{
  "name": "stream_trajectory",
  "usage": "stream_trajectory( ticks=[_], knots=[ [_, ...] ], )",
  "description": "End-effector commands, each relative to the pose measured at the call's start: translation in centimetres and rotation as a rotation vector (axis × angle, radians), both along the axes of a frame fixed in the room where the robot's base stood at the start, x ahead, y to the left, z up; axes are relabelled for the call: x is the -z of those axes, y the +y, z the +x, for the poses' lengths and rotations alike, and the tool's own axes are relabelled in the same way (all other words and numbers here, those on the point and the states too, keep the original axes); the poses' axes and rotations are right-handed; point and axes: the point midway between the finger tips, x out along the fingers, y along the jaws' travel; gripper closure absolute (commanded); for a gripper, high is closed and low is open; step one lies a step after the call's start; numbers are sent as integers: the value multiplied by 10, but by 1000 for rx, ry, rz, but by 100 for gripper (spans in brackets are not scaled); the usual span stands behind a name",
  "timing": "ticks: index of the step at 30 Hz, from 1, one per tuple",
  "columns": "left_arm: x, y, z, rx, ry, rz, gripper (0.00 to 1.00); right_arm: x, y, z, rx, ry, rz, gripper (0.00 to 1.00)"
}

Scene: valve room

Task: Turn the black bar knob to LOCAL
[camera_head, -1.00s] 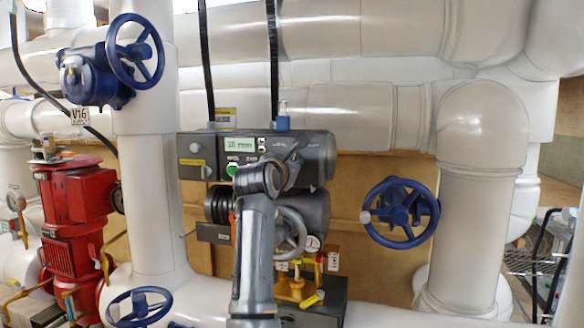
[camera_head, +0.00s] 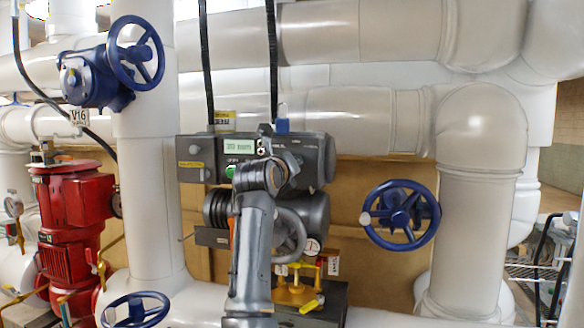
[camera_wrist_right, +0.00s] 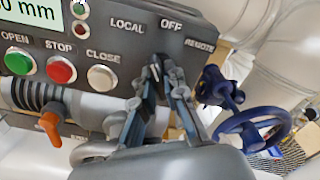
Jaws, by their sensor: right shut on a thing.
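The grey control box (camera_head: 315,160) hangs on the pipes in the head view, its panel partly hidden behind my right arm. In the right wrist view the panel (camera_wrist_right: 110,42) carries the labels LOCAL, OFF and REMOTE from left to right. The black bar knob (camera_wrist_right: 156,66) sits below these labels, between my fingertips. My right gripper (camera_wrist_right: 160,80) is shut on it. The knob's upper end leans a little left of OFF, but its exact pointing is partly hidden by the fingers. My left gripper is not in view.
Green (camera_wrist_right: 18,60), red (camera_wrist_right: 61,70) and grey (camera_wrist_right: 103,77) buttons lie left of the knob. An orange lever (camera_wrist_right: 50,126) sticks out below them. A blue handwheel (camera_head: 402,214) stands right of the box; another (camera_head: 135,52) is at upper left, beside a red pump (camera_head: 75,220).

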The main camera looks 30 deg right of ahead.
Motion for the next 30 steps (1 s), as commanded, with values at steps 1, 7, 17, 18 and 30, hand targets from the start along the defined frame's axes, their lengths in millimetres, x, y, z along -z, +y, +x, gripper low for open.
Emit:
stream_trajectory(
  ticks=[1,7,17,18,30],
  knots=[
    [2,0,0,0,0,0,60,1,0,0,0,33,-29,100],
    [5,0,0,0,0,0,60,0,-1,0,1,164,-141,100],
    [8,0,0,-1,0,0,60,-1,-1,-1,1,315,-271,100],
    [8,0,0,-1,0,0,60,-1,-1,-1,1,327,-281,100],
    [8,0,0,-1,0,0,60,-1,-1,-1,1,375,-321,100]
  ],
)
